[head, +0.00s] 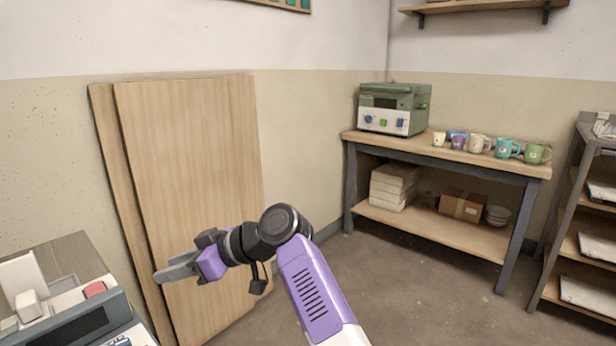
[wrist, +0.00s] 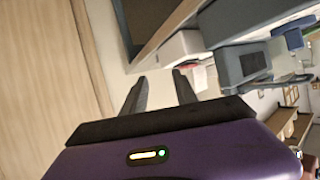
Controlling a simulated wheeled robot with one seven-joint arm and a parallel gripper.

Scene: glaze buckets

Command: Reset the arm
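My arm is purple and black and reaches up from the bottom middle of the head view, bent to the left. My gripper (head: 172,272) is held out in front of the leaning wooden boards (head: 190,160), pointing left. In the wrist view my gripper (wrist: 161,92) shows two dark fingers with a clear gap between them and nothing in the gap. The fingers are open and empty.
A grey machine with a red button (head: 95,289) is at the lower left, near my gripper. A wooden workbench (head: 440,143) holds a green kiln-like box (head: 393,108) and several mugs (head: 479,143). A shelf rack (head: 560,245) stands at right. The middle floor is clear.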

